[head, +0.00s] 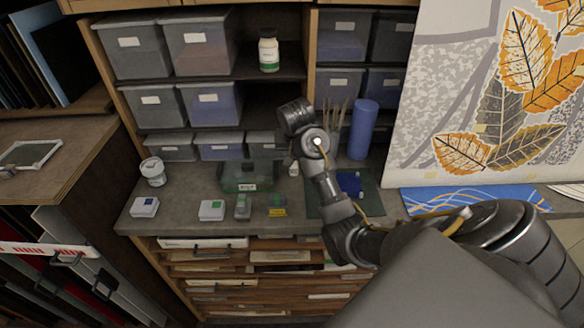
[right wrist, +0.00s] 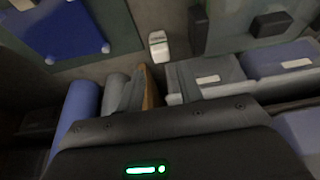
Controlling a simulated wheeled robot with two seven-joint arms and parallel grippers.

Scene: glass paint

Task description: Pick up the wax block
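I cannot tell for certain which thing is the wax block. Several small blocks or boxes lie along the counter's front: a white one with a blue label (head: 144,207), a white one with a green label (head: 211,211), a grey-green one (head: 243,207) and a dark green one with a yellow label (head: 277,206). My right gripper (head: 295,117) is raised over the back of the counter, near the shelf bins, apart from these. Its dark body fills the bottom of the right wrist view (right wrist: 170,145); its fingertips do not show. My left gripper is out of view.
A clear green tub (head: 247,176), a white jar (head: 152,171) and a small white bottle (head: 294,169) stand on the counter. A blue piece (head: 349,184) lies on a green mat (head: 371,203). A blue roll (head: 363,129) stands behind. Grey bins fill the shelves.

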